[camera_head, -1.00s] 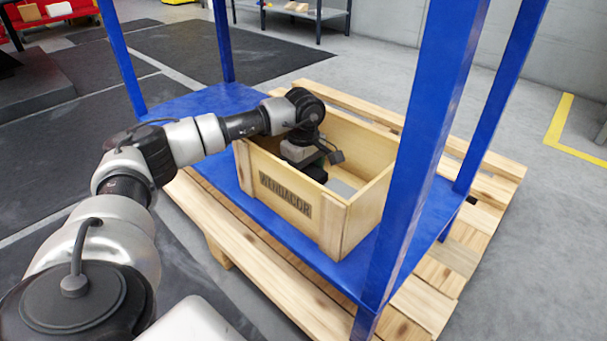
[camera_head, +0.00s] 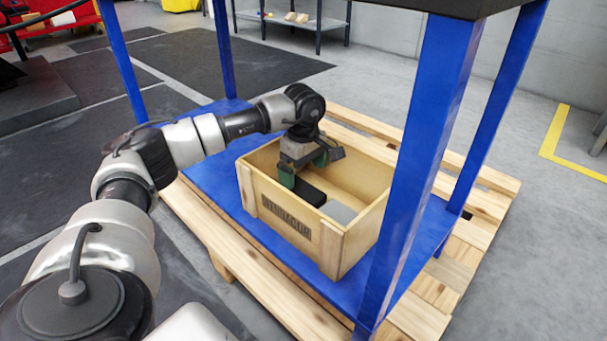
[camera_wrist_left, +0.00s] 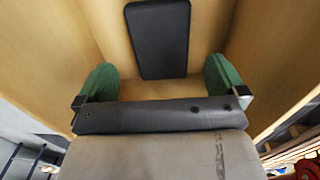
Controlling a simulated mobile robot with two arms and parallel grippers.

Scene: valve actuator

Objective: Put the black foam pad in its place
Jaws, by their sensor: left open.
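My left gripper (camera_head: 304,168) hangs over the crate, above and beside the pad. Its two green fingers stand wide apart with nothing between them, as the left wrist view (camera_wrist_left: 160,82) shows. My right gripper is not in view.
A grey flat piece (camera_head: 338,211) lies in the crate beside the pad. The crate stands on a blue shelf (camera_head: 208,158) above a wooden pallet (camera_head: 240,265). A blue post (camera_head: 425,130) rises close to the crate's right side. The crate walls surround the space below the gripper.

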